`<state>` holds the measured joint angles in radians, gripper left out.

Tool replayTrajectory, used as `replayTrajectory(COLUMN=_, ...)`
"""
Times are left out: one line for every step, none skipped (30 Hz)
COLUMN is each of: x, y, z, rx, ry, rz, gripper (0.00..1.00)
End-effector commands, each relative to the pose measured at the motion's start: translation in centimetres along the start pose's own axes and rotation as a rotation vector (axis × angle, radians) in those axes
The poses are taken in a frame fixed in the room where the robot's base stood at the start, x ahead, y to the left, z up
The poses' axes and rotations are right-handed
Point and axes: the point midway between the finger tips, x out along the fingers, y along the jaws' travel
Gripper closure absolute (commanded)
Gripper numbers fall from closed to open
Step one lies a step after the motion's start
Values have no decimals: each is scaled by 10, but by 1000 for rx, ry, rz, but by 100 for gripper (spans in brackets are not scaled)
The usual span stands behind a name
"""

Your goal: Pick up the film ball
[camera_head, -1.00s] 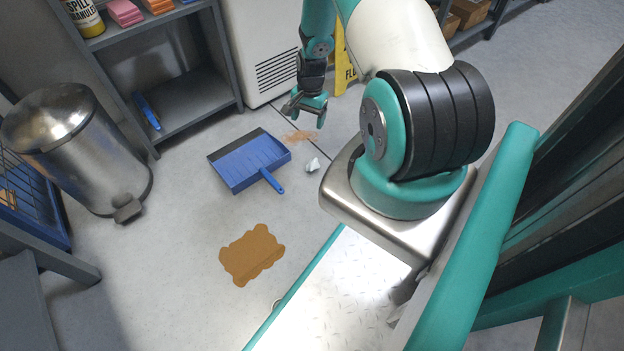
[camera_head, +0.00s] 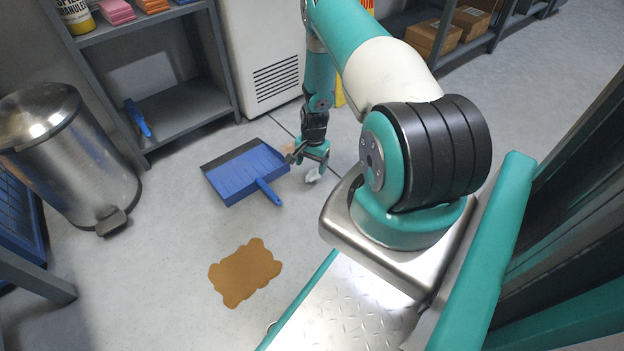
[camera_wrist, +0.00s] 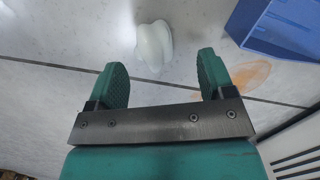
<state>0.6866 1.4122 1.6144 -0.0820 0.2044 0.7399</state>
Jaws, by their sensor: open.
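The film ball (camera_head: 312,176) is a small whitish crumpled lump on the grey floor, right of the dustpan. In the wrist view the film ball (camera_wrist: 154,45) lies just beyond the fingertips, roughly midway between the two fingers. My gripper (camera_head: 308,158) hangs pointing down close to the film ball in the head view and partly covers it. In the wrist view my gripper (camera_wrist: 162,66) is open, with nothing between its green fingers. I cannot tell the exact height of the fingertips above the floor.
A blue dustpan (camera_head: 243,172) lies left of the film ball. A brown spill (camera_head: 244,273) is nearer on the floor. A steel pedal bin (camera_head: 70,160) and grey shelf (camera_head: 182,112) stand at left. A white cabinet (camera_head: 265,50) stands behind. An orange-brown patch (camera_wrist: 250,75) lies near the right finger.

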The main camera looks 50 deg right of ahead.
Motion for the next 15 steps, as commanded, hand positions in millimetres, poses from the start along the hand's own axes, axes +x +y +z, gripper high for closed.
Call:
replayTrajectory(x=9, y=2, z=-1, rx=1, ry=-1, rz=1, gripper=24)
replayTrajectory(x=13, y=2, z=-1, rx=1, ry=-1, rz=1, gripper=24)
replayTrajectory(x=19, y=4, z=-1, rx=2, ry=-1, rz=1, gripper=24)
replayTrajectory(x=23, y=4, z=-2, rx=2, ry=-1, rz=1, gripper=24)
replayTrajectory(x=28, y=5, z=-2, rx=2, ry=-1, rz=1, gripper=24)
replayTrajectory(x=33, y=6, z=-3, rx=2, ry=-1, rz=1, gripper=24)
replayTrajectory(x=38, y=6, z=-3, rx=1, ry=-1, rz=1, gripper=24)
replayTrajectory(x=42, y=6, z=-3, rx=1, ry=0, rz=0, gripper=24)
replayTrajectory(x=46, y=6, z=-3, rx=0, ry=0, rz=0, gripper=24)
replayTrajectory(x=48, y=6, z=-3, rx=0, ry=0, rz=0, gripper=24)
replayTrajectory(x=49, y=6, z=-3, rx=0, ry=0, rz=-1, gripper=24)
replayTrajectory(x=49, y=6, z=-2, rx=0, ry=1, rz=-1, gripper=24)
replayTrajectory(x=48, y=6, z=-2, rx=0, ry=1, rz=-1, gripper=24)
replayTrajectory(x=47, y=6, z=-2, rx=0, ry=1, rz=-1, gripper=24)
replayTrajectory(x=47, y=6, z=-2, rx=0, ry=1, rz=-1, gripper=24)
